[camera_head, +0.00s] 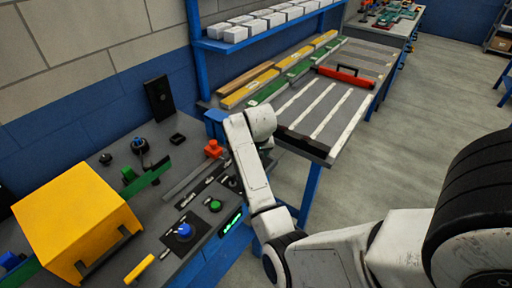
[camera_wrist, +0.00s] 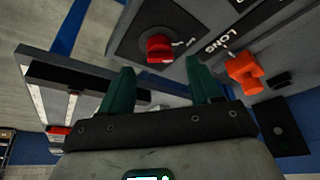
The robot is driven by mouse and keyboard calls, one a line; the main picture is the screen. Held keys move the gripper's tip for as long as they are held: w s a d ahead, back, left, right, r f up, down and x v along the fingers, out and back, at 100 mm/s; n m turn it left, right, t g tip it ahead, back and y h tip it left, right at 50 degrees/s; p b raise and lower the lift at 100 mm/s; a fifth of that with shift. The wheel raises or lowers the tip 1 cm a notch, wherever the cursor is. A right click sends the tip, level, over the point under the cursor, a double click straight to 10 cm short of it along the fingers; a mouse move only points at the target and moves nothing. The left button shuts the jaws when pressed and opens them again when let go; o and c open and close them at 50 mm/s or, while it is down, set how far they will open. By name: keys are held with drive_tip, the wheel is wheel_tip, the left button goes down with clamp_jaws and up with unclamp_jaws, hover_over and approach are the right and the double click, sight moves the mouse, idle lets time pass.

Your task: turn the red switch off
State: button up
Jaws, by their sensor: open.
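The red switch (camera_wrist: 159,48) is a round red knob on a dark square plate (camera_wrist: 135,25) in the wrist view, upper middle. Small white lettering sits beside it, too small to read. My gripper (camera_wrist: 160,67) has two green fingers spread apart, with the red switch showing between and just beyond their tips. Nothing is held, and I cannot tell whether a finger touches the knob. In the head view my white arm reaches down to the panel and hides the red switch and my gripper.
An orange-red knob (camera_wrist: 243,70) sits right of the fingers, beside a "LONG" label (camera_wrist: 221,40); it also shows in the head view (camera_head: 213,149). The panel holds a blue knob (camera_head: 184,231) and a green button (camera_head: 215,205). A yellow box (camera_head: 75,220) stands left.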

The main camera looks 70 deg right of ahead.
drive_tip(key=v, duration=0.5)
drive_tip(key=shift+r, duration=0.1)
idle(0.4)
drive_tip(key=s+a+f+n+y, duration=0.1)
drive_tip(key=s+a+f+n, duration=0.2)
drive_tip(key=a, duration=0.7)
drive_tip(key=s+a+f+n+g+y, duration=0.1)
drive_tip(key=s+a+f+n, duration=0.3)
drive_tip(key=s+a, duration=0.3)
drive_tip(key=s+a+f+n+y, duration=0.1)
drive_tip(key=s+a+f+n, duration=0.3)
drive_tip(key=a, duration=1)
drive_tip(key=shift+s+a+f+y, duration=0.2)
drive_tip(key=shift+s+y, duration=0.2)
drive_tip(key=shift+s, duration=0.15)
